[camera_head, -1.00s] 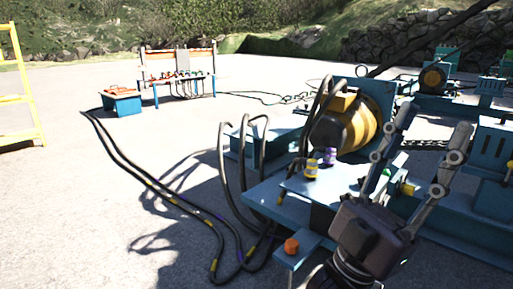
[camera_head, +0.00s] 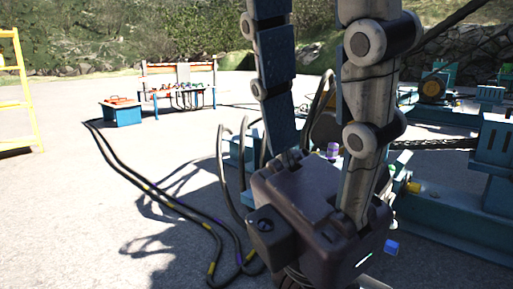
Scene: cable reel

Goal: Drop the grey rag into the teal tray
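I cannot make out a grey rag or a teal tray in the head view. One gripper, which I take to be my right gripper (camera_head: 318,30), is large and close to the camera. It points up, and its fingertips run out of the top edge. The two fingers stand apart with no object visible between them. It hides much of the blue machine (camera_head: 440,215) and its yellow-black reel. My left gripper is not in view.
A blue box (camera_head: 122,114) with orange items stands far left, beside an orange-and-blue rack (camera_head: 178,90). Black cables (camera_head: 135,172) loop over the ground. A yellow frame (camera_head: 22,95) stands at the left edge. A small purple cylinder (camera_head: 333,150) shows behind the gripper. Open ground lies at left.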

